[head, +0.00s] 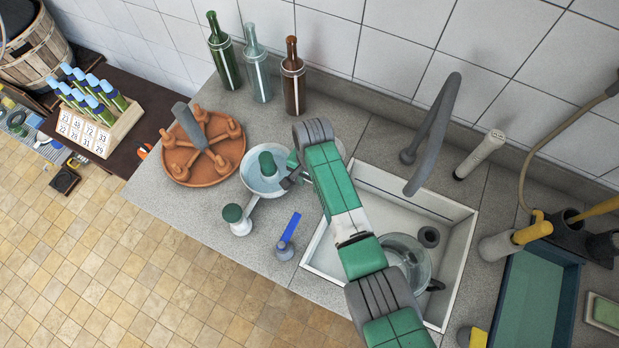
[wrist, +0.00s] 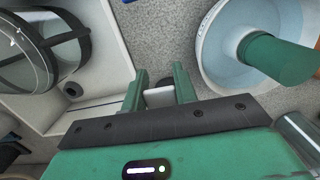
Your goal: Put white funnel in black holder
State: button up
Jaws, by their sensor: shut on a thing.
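My gripper (head: 290,178) is at the right edge of a pale round bowl (head: 247,180) on the counter. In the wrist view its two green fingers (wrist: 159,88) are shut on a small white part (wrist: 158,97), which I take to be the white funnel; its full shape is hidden. The bowl also shows in the wrist view (wrist: 213,70), right of the fingers, with a green-topped thing inside. A black holder (head: 570,232) stands at the far right of the counter with a yellow-handled thing in it; I cannot tell surely that it is the task's holder.
A white sink (head: 322,250) lies under my arm, with a clear vessel (head: 410,255) in it and a grey tap (head: 437,130) behind. A white-and-green item (head: 237,218) and a blue-handled brush (head: 287,238) stand in front. Several bottles (head: 257,65) line the wall.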

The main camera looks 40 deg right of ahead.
jog(key=shift+f, duration=0.15)
jog(key=shift+f+b, duration=0.4)
jog(key=o, duration=1)
jog(key=r, duration=0.7)
jog(key=shift+w+d+r+p, duration=0.1)
jog(key=shift+d+r+p, duration=0.2)
jog(key=shift+r+p, duration=0.1)
